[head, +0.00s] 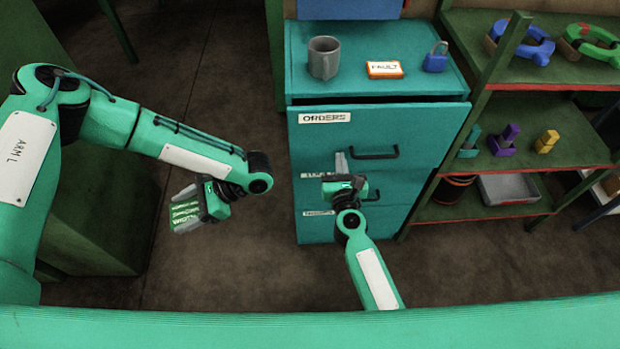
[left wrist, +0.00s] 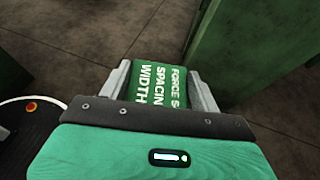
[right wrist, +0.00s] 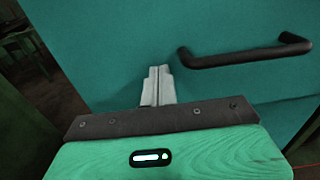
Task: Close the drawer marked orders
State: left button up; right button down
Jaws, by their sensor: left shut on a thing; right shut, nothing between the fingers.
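The teal drawer marked ORDERS (head: 420,128) is the top drawer of a teal cabinet. It stands pulled out a little, with a dark gap above its front. Its black handle (head: 374,153) also shows in the right wrist view (right wrist: 245,54). My right gripper (head: 341,160) is shut and empty, left of the handle. Its fingertips (right wrist: 158,72) point at the teal front; I cannot tell whether they touch it. My left gripper (head: 186,208) is shut on a green block with white lettering (left wrist: 160,80), well left of the cabinet.
A grey mug (head: 323,60), a FAULT card (head: 384,70) and a blue padlock (head: 436,57) stand on the cabinet top (head: 350,85). Lower drawers sit beneath, their labels partly hidden. A green shelf (head: 540,150) stands close on the right. The floor (head: 240,255) left of the cabinet is clear.

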pick_arm(q)
jog(key=shift+f, duration=0.1)
jog(key=shift+s, duration=0.25)
pick_arm(e)
jog(key=w, duration=0.2)
jog(key=shift+w+r, duration=0.25)
jog(key=shift+w, duration=0.15)
jog(key=shift+r, duration=0.1)
